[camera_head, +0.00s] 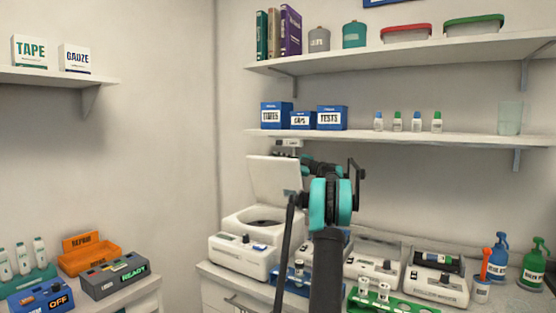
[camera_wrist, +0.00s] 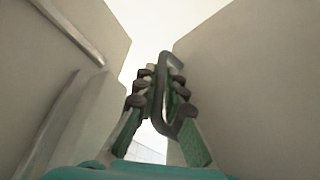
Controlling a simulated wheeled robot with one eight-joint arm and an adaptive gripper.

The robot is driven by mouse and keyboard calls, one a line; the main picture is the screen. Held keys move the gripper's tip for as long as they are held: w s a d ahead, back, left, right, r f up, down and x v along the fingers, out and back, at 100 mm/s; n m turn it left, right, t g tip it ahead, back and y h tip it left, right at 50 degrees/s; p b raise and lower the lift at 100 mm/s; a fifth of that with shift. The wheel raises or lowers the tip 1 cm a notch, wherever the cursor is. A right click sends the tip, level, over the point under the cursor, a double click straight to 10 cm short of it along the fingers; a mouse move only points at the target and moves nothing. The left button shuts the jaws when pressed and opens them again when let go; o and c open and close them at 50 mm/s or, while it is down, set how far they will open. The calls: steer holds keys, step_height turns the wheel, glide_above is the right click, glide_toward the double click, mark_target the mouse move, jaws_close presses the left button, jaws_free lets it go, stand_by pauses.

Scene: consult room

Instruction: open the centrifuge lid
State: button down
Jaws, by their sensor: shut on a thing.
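The white centrifuge (camera_head: 240,255) stands on the counter left of centre. Its lid (camera_head: 272,175) is raised and stands nearly upright above the dark round opening (camera_head: 265,223). My gripper (camera_head: 303,168) is at the right side of the raised lid, partly hidden by my arm. In the wrist view, my gripper (camera_wrist: 160,92) has its fingers closed around a dark grey loop-shaped handle (camera_wrist: 166,58). The pale panels around it are too close to tell apart surely.
Right of the centrifuge are a blue rack (camera_head: 290,280), white devices (camera_head: 375,272) and a green rack (camera_head: 385,303). Blue (camera_head: 498,255) and green (camera_head: 534,265) bottles stand at far right. A shelf (camera_head: 400,137) with boxes runs above. An orange tray (camera_head: 88,260) sits at left.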

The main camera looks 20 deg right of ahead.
steer(key=w+d+m+t, duration=0.1)
steer(key=w+d+m, duration=0.3)
steer(key=d, duration=0.1)
steer(key=shift+d+f+t, duration=0.2)
steer(key=shift+f+t, duration=0.1)
steer(key=shift+t, duration=0.1)
steer(key=shift+w, duration=0.1)
steer(key=c, duration=1.9)
jaws_free()
steer(key=shift+d, duration=0.1)
steer(key=v, duration=1.2)
steer(key=shift+r, duration=0.15)
